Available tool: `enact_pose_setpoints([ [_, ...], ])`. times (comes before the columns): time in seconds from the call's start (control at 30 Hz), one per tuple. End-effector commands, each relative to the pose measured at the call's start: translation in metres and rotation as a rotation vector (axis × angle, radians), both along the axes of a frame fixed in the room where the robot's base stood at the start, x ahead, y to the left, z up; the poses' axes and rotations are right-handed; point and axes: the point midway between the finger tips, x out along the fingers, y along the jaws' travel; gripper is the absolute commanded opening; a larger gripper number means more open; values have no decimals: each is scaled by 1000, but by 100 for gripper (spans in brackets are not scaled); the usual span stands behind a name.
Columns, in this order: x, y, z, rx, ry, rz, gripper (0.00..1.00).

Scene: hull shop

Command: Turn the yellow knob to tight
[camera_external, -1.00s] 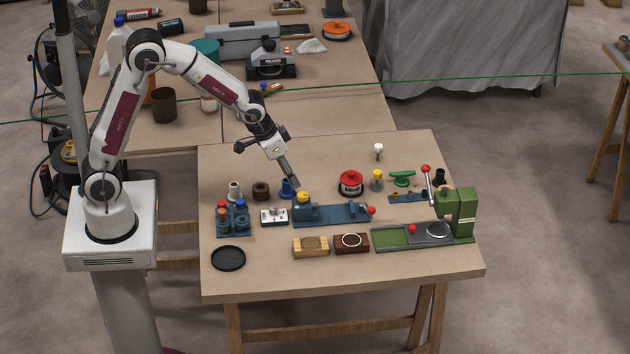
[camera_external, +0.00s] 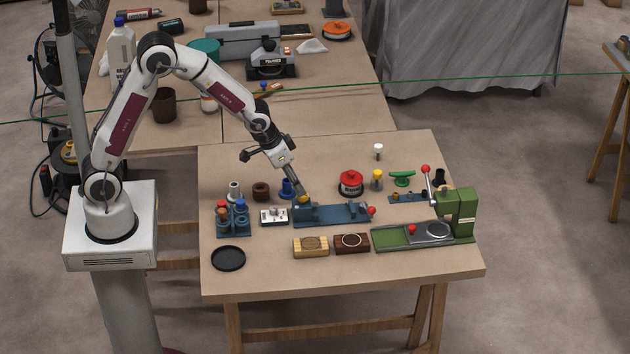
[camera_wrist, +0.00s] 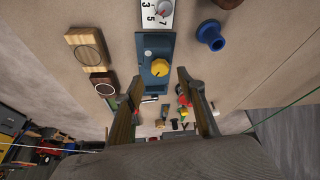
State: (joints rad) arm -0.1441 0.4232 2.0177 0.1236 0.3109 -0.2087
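The yellow knob (camera_wrist: 160,67) sits on the left end of a blue fixture (camera_external: 335,214) on the table. In the wrist view it shows a pale pointer line, and a small round light spot lies on the blue block (camera_wrist: 154,47) near it. In the external view the knob (camera_external: 303,198) is partly hidden by my fingers. My gripper (camera_wrist: 157,98) is open, its two fingers spread wide with nothing between them. It is tilted just above the knob in the external view (camera_external: 300,193). Whether a finger touches the knob cannot be told.
A white dial box (camera_external: 274,216) stands left of the fixture, with a blue spool-shaped piece (camera_external: 287,188) behind. Wooden blocks (camera_external: 311,247) lie in front. A red-lidded pot (camera_external: 350,183) and a green press (camera_external: 461,212) stand to the right. The table's front left is mostly clear around a black dish (camera_external: 228,258).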

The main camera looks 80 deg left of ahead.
Motion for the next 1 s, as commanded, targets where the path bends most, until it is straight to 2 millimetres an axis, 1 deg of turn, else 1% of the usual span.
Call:
enact_pose_setpoints([
  [0.03, 2, 1, -6, 0, 2, 0, 39],
  [0.2, 8, 2, -21, 0, 2, 0, 39],
  [0.4, 13, 3, -34, 0, 1, 0, 39],
  [0.6, 16, 4, -40, 0, 0, 0, 39],
  [0.9, 16, 4, -40, 0, -1, 0, 39],
  [0.97, 16, 4, -40, 0, -1, 0, 24],
  [1.0, 16, 4, -40, 0, -1, 0, 13],
])
